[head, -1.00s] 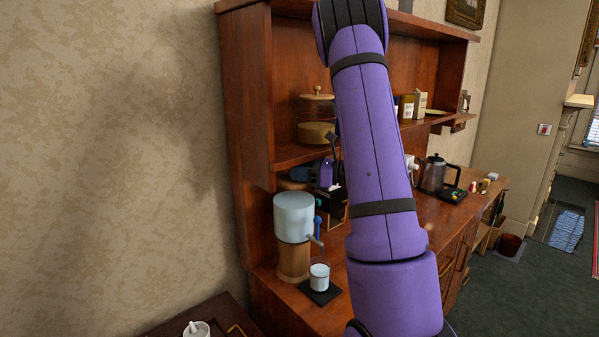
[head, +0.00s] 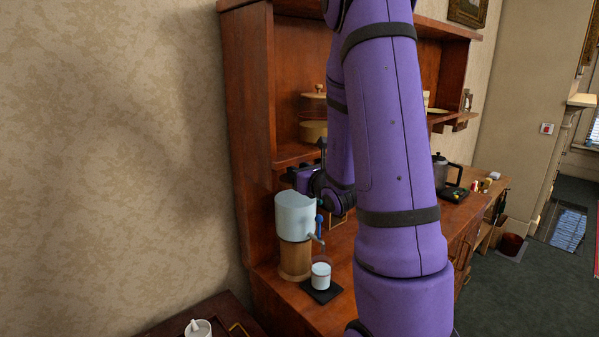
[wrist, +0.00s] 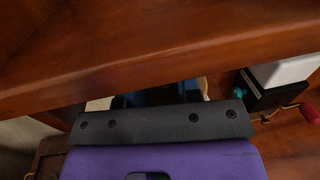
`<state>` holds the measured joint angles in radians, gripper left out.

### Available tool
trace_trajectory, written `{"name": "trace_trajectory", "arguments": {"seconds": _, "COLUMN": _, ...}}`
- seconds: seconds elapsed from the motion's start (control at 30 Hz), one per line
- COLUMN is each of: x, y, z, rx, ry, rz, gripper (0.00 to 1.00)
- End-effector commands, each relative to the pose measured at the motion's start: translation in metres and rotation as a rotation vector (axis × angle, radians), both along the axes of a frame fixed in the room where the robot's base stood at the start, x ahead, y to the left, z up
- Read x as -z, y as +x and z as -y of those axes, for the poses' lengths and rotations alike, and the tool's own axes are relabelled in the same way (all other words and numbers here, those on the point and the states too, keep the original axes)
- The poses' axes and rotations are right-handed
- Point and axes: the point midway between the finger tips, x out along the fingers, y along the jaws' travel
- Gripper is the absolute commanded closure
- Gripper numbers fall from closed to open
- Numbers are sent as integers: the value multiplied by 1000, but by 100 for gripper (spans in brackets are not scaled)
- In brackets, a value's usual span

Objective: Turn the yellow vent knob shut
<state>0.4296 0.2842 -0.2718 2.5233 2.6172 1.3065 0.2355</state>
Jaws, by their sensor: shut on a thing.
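No yellow vent knob can be made out in either view; my arm covers much of the cabinet. My gripper (head: 300,180) is low in the cabinet, under the shelf and just behind the dispenser's pale tank. In the wrist view its dark fingers (wrist: 160,97) point under a wooden edge. They are shut on a dark blue thing (wrist: 158,96), mostly hidden behind the black gripper plate, so I cannot tell what it is.
The dispenser (head: 296,215) with a blue tap stands on the counter, a glass (head: 320,275) on a black mat below its spout. The wooden shelf (wrist: 150,60) is close above my gripper. A black box (wrist: 265,95) with a red-knobbed crank is at right. A kettle (head: 440,173) stands farther right.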

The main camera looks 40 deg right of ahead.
Motion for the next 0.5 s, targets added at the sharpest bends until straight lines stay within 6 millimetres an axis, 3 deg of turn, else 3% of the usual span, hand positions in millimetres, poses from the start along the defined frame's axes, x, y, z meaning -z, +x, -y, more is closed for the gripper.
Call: {"name": "trace_trajectory", "arguments": {"seconds": 0.5, "x": 1, "y": 0, "z": -3, "rx": 143, "ry": 1, "rz": -3, "gripper": 92}}
